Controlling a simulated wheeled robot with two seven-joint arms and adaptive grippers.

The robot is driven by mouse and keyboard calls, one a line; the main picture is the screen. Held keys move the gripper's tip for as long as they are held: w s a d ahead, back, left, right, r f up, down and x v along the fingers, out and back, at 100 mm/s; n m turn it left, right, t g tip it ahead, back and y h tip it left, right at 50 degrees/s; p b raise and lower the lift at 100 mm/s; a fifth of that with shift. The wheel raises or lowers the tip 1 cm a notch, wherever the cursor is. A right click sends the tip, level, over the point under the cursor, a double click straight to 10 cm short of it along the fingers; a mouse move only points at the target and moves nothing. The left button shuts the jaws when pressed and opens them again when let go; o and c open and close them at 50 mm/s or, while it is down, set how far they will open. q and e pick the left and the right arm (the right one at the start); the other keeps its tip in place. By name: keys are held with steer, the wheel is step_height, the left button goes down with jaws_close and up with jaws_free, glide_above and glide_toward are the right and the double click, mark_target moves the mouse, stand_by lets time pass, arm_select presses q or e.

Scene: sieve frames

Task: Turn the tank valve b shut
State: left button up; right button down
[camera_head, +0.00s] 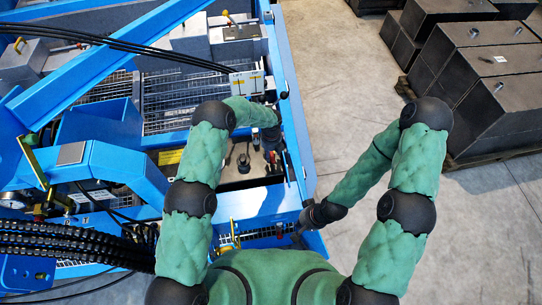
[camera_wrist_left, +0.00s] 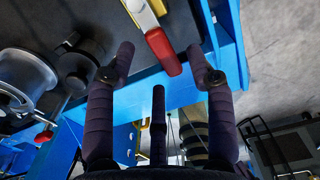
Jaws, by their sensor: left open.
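A lever handle with a red grip (camera_wrist_left: 163,52) and a yellow and white shank shows at the top of the left wrist view. I see no label on it, so I cannot tell whether it is tank valve b. My left gripper (camera_wrist_left: 160,68) is open, with its dark fingers spread on both sides of the red grip and not closed on it.
The blue frame (camera_head: 289,95) has beams, hoses and several yellow handles. A dark knob (camera_head: 243,163) stands left of my left gripper. Dark crates (camera_head: 480,75) stand on a pallet at the right. Concrete floor between is clear.

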arm_select(q)
steer(key=shift+f, duration=1)
jaws_close()
